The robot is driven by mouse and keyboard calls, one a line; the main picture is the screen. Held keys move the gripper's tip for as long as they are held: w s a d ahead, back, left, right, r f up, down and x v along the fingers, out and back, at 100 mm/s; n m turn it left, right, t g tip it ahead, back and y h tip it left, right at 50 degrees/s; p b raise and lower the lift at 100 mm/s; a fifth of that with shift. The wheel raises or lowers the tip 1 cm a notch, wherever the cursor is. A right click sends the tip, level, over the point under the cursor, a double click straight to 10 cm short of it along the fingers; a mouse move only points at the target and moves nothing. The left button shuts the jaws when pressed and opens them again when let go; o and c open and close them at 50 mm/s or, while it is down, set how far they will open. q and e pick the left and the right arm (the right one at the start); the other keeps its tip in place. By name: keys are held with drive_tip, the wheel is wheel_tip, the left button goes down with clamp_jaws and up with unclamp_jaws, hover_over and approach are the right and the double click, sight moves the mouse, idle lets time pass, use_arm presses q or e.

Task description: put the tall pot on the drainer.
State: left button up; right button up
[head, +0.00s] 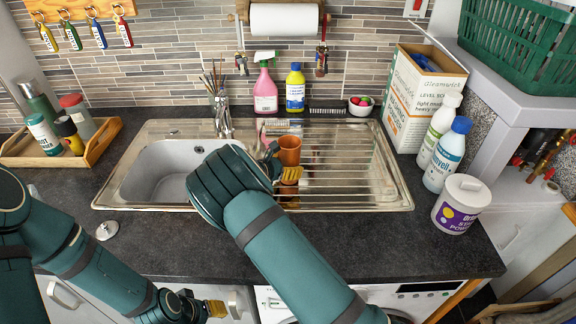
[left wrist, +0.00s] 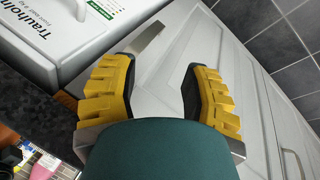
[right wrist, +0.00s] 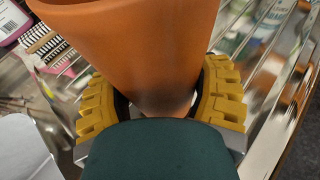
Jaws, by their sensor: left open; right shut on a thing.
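The tall pot is an orange-brown terracotta pot (head: 289,150), upright over the left part of the drainer (head: 345,165), the ribbed steel area right of the sink bowl. My right gripper (head: 281,172) is shut on the pot, and the right wrist view shows the pot (right wrist: 135,50) between its yellow fingers. I cannot tell whether the pot's base touches the drainer, because the gripper hides it. My left gripper (head: 215,308) is low in front of the counter, by the cupboard fronts. In the left wrist view its fingers (left wrist: 160,95) are apart and empty.
The sink bowl (head: 165,170) and tap (head: 223,120) are left of the pot. A pink spray bottle (head: 265,90) and a yellow bottle (head: 295,90) stand behind it. White bottles (head: 445,150) and a tub (head: 461,205) stand right. The drainer's right part is clear.

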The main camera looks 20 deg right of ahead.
drive_tip(key=shift+f, duration=0.1)
drive_tip(key=o, duration=1.3)
drive_tip(key=shift+o, duration=0.2)
drive_tip(key=v, duration=1.2)
drive_tip(key=shift+s, duration=0.1)
